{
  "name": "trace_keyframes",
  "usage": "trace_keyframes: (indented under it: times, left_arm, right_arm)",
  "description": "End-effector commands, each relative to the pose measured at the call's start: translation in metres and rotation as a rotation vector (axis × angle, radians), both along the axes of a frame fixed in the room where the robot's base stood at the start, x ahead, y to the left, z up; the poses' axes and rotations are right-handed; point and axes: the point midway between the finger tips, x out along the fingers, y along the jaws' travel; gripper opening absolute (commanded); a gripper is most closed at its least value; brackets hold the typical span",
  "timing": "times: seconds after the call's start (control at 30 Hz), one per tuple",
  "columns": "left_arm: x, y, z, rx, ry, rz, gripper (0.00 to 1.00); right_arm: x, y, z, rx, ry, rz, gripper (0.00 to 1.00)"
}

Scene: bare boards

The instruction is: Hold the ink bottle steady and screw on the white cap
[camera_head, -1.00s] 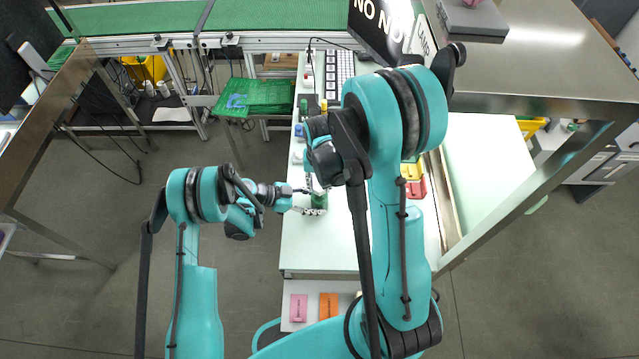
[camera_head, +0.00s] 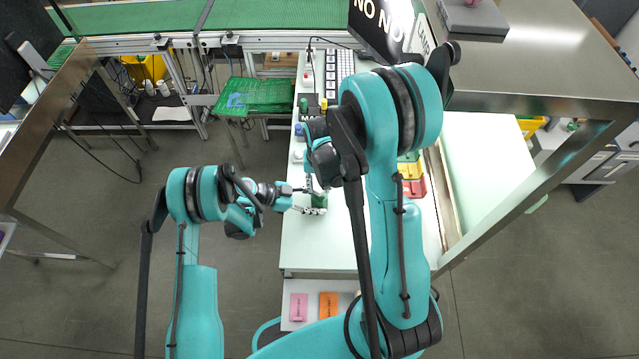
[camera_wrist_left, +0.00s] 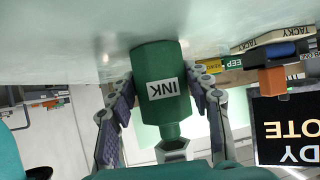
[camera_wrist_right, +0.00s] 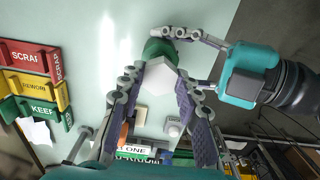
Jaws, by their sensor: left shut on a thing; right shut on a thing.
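The green ink bottle (camera_head: 319,202) stands on the pale bench top near its left edge. In the left wrist view the bottle (camera_wrist_left: 155,75) appears upside down with its INK label showing. My left gripper (camera_wrist_left: 164,90) is shut around its body, one finger on each side. The white six-sided cap (camera_wrist_right: 160,77) is between the fingers of my right gripper (camera_wrist_right: 161,80), which is shut on it above the bottle. In the left wrist view the cap (camera_wrist_left: 173,149) is at the end of the bottle's neck. I cannot tell whether its thread is engaged.
Red SCRAP (camera_wrist_right: 26,54), yellow REWORK (camera_wrist_right: 38,88) and green KEEP (camera_wrist_right: 44,112) bins stand on the right of the bench. A keyboard (camera_head: 338,75) and small items lie farther back. The bench front is clear. My two arms are close together over the bottle.

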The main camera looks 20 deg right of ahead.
Motion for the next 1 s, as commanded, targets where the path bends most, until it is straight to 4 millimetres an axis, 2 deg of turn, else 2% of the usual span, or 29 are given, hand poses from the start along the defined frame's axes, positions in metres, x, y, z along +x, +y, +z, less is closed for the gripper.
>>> trace_keyframes:
  times: [1.0]
  left_arm:
    - [0.000, 0.000, 0.000, 0.001, 0.000, 0.000, 0.14]
  right_arm:
    - [0.000, 0.000, -0.021, 0.000, 0.000, 0.000, 0.04]
